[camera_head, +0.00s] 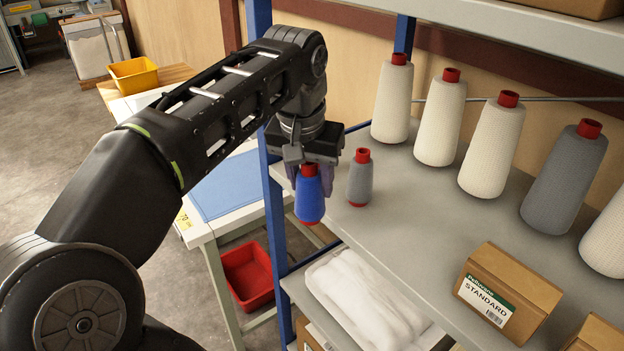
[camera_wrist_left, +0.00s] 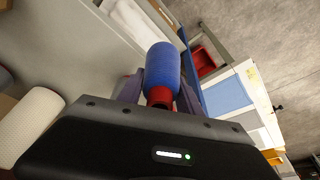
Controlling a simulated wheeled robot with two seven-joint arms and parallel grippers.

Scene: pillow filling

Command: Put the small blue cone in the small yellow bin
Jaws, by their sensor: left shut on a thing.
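The small blue cone (camera_head: 309,199) is a blue spool on a red core, upright near the left end of the grey shelf. My left gripper (camera_head: 311,182) comes from above and is shut on it, with the fingers on either side of its upper part. In the left wrist view the blue cone (camera_wrist_left: 163,68) sits between the two fingers (camera_wrist_left: 160,92). I cannot tell whether its base touches the shelf. The small yellow bin (camera_head: 134,75) stands on a wooden surface at the upper left, well away from the gripper. My right gripper is not in view.
A small grey cone (camera_head: 360,180) stands just right of the blue one. Several large white and grey cones (camera_head: 391,100) line the shelf back. A blue shelf post (camera_head: 273,215) stands left of the gripper. A table with a blue mat (camera_head: 228,187) and a red bin (camera_head: 248,274) lie beyond.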

